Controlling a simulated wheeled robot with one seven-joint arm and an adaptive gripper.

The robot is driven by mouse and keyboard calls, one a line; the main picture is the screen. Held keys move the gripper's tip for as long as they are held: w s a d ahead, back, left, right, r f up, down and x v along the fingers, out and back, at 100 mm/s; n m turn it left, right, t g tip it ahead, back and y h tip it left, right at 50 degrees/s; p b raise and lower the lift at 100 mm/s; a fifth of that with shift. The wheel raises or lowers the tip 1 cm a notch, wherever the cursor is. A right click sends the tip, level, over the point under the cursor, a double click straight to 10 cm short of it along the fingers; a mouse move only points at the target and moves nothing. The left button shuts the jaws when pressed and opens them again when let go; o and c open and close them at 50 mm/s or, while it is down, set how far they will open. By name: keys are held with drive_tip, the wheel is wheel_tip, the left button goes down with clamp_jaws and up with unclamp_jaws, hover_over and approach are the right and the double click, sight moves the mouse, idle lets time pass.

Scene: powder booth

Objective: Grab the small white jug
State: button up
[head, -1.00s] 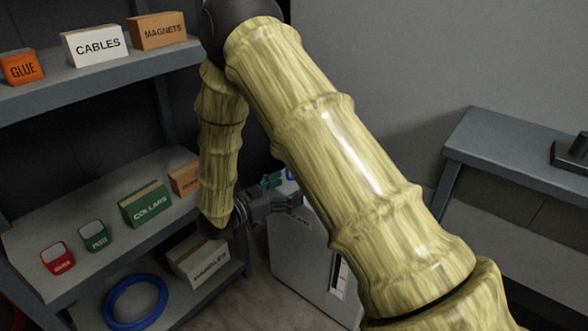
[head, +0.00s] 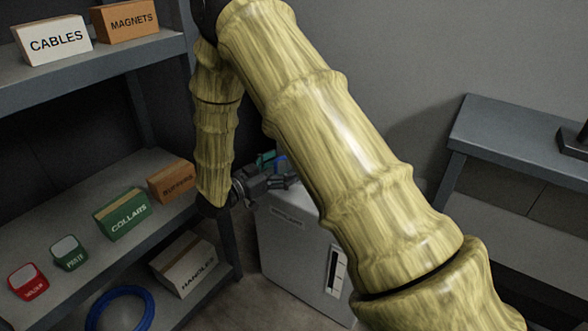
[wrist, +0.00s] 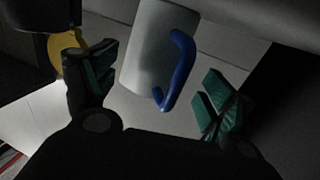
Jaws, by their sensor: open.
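The small white jug (wrist: 156,45) with a blue handle (wrist: 183,70) shows in the wrist view, beyond and between my fingers, on or over a pale surface. My gripper (wrist: 155,92) is open, with green pads on both fingers, and neither finger appears to touch the jug. In the head view my gripper (head: 278,172) is above the white cabinet (head: 302,250). A small blue patch by the fingers there may be part of the jug; the rest is hidden by my gripper and arm.
A shelf rack on the left holds a green COLLARS box (head: 122,211), a CABLES box (head: 53,38) and a HANDLES box (head: 184,264). A grey bench (head: 520,135) stands at right. A yellow and black object (wrist: 68,45) is near my left finger in the wrist view.

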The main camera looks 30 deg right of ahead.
drive_tip(key=d, duration=0.1)
drive_tip(key=d+b, duration=0.1)
drive_tip(key=d, duration=0.2)
drive_tip(key=shift+d+f+b, duration=0.2)
drive_tip(key=shift+f+b, duration=0.05)
drive_tip(key=shift+b, duration=0.05)
drive_tip(key=shift+d+r, duration=0.1)
drive_tip(key=shift+d, duration=0.2)
drive_tip(key=shift+c, duration=0.4)
drive_tip(key=c, duration=1.1)
drive_tip(key=shift+r, duration=0.2)
